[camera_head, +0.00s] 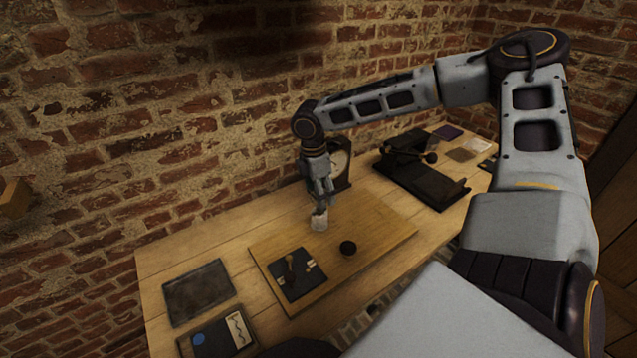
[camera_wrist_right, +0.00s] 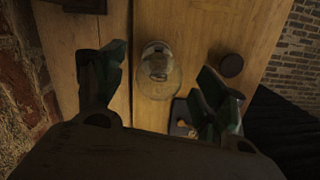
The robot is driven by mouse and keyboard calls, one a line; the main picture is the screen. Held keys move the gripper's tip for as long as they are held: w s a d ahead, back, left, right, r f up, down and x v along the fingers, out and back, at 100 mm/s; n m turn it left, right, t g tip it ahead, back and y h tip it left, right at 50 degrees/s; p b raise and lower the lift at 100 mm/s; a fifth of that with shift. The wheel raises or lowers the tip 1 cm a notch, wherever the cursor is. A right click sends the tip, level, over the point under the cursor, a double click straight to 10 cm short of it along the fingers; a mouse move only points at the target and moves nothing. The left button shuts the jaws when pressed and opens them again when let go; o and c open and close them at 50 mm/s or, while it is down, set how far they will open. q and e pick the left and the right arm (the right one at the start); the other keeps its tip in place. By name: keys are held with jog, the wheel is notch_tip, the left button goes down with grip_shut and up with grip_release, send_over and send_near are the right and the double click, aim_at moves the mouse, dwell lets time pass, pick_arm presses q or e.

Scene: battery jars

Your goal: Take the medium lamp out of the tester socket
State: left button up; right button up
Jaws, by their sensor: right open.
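My right gripper (camera_head: 320,201) points down over the wooden board on the bench. In the right wrist view it (camera_wrist_right: 160,78) is open, with its fingers spread on either side of a clear glass lamp (camera_wrist_right: 158,82). The lamp appears apart from both fingers. A pale, short cylinder (camera_head: 319,222) shows just under the fingertips in the head view; it seems to be the socket or lamp base, but I cannot tell which. The glass is largely hidden by the gripper in the head view. My left gripper is not in view.
The wooden board (camera_head: 390,232) carries a black round knob (camera_head: 348,248) and a dark switch panel (camera_head: 290,287). A dial meter (camera_head: 342,165) stands behind the gripper. A black apparatus (camera_head: 425,180) is at right. A dark slate (camera_head: 198,290) lies at left. A brick wall is close behind.

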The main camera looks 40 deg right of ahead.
jog(key=shift+d+f, duration=0.2)
jog(key=shift+f, duration=1.15)
jog(key=c, duration=1.3)
jog(key=shift+o, duration=0.2)
jog(key=shift+n, duration=0.3)
jog(key=shift+n+p, duration=1.05)
jog(key=shift+n, duration=0.65)
jog(key=shift+w+n+t+p, duration=0.1)
jog(key=shift+n+t+p, duration=0.35)
jog(key=shift+n, duration=0.75)
